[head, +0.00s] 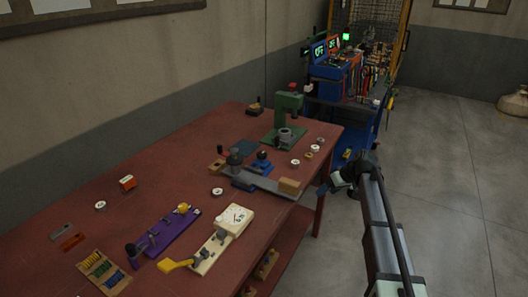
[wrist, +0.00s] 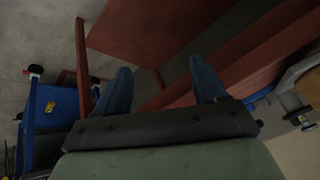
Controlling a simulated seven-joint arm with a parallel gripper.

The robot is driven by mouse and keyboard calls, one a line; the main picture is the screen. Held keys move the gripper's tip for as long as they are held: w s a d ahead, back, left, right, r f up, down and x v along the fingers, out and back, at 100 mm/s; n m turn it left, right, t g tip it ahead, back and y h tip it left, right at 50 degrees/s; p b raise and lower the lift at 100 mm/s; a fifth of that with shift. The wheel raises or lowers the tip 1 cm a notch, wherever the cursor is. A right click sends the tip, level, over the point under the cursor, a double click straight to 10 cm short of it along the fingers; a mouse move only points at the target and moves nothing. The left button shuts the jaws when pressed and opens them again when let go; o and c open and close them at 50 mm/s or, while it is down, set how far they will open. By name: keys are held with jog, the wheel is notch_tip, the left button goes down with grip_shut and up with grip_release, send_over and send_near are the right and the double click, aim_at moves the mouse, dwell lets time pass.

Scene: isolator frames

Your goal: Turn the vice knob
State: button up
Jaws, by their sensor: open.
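My gripper (head: 338,182) is off the right end of the red workbench, beside its edge and above the floor. It also shows in the wrist view (wrist: 162,80), with its two blue fingers wide apart and nothing between them. On the bench's right part is a grey bar fixture (head: 268,184) with wooden blocks. A dark round knob (head: 234,157) stands at its left end, and a small blue device (head: 262,162) with a dark top stands just behind it. I cannot tell for sure which of these is the vice knob. My gripper touches none of them.
The red bench (head: 140,205) also carries a green press (head: 288,115), a purple fixture (head: 165,235), a cream box with a dial (head: 222,240) and several small round pieces. A blue tool cart (head: 350,115) stands behind.

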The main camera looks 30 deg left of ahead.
aim_at(263, 154)
jog(key=a+r+n, duration=0.1)
jog(key=a+r, duration=0.2)
jog(key=a+r+n, duration=0.1)
jog(key=a+r, duration=0.2)
jog(key=r, duration=0.1)
jog(key=w+a+r+n, duration=0.1)
jog(key=a+r, duration=0.2)
jog(key=shift+a+r, duration=0.25)
jog(key=shift+r, duration=0.05)
jog(key=s+a+r+n+h, duration=0.1)
jog(key=s+a+r+n, duration=0.3)
jog(key=a+r, duration=0.85)
jog(key=shift+h, duration=0.3)
jog(key=x, duration=1.3)
jog(key=shift+s+f, duration=0.1)
jog(key=shift+s, duration=0.2)
jog(key=c, duration=1.1)
